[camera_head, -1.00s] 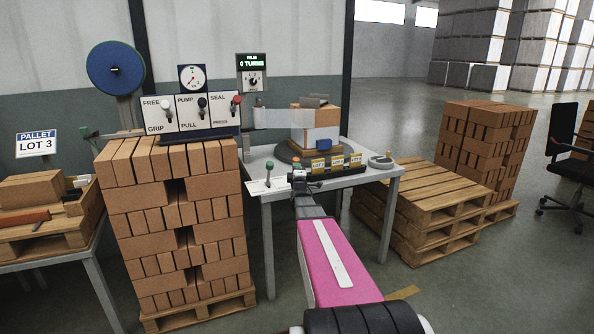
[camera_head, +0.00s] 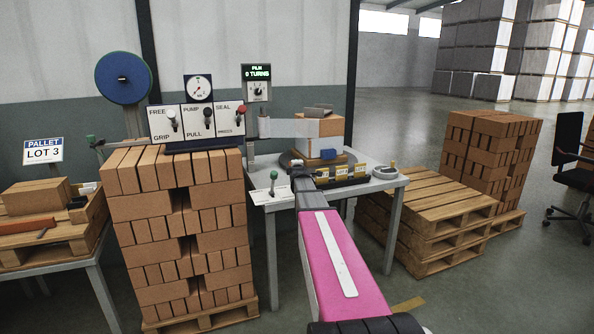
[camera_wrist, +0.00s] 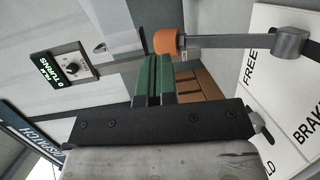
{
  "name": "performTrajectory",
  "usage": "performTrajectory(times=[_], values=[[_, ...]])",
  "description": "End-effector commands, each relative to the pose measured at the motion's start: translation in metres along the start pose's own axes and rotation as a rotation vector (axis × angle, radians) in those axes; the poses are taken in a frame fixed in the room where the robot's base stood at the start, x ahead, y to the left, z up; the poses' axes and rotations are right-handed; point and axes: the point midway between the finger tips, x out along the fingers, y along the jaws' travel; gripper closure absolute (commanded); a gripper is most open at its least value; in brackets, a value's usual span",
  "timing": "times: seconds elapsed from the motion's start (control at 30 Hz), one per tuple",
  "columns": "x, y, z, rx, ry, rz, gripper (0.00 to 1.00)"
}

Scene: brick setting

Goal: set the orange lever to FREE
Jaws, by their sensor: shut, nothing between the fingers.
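The orange lever shows in the wrist view as an orange knob (camera_wrist: 167,41) on a grey bar. The bar runs right to a grey pivot on a white panel (camera_wrist: 268,98) marked FREE, BRAKE and a partly cut-off word ending in LD. FREE is at the panel's upper left, close below the bar. My gripper (camera_wrist: 155,60) has green fingers, shut and empty, with the tips right below the knob in the picture. I cannot tell whether they touch it. In the head view I cannot make out the orange lever; my arm covers part of the table there.
The table (camera_head: 375,176) holds a wrapped brick stack (camera_head: 320,130) and a green-knobbed lever (camera_head: 273,176). A brick stack (camera_head: 180,215) stands left of it, below a FREE/PUMP/SEAL panel (camera_head: 197,121). Wooden pallets (camera_head: 430,205) stand at the right. A counter (camera_head: 257,72) reads 0 TURNS.

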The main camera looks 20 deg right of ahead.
Motion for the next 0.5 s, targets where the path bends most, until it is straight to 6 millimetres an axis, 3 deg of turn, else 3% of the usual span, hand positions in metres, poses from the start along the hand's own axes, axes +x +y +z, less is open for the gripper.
performTrajectory(times=[0.2,0.5], values=[[0.015,0.004,-0.004,-0.045,0.005,-0.166,1.0],[0.03,0.004,-0.009,-0.068,0.005,-0.252,1.0]])
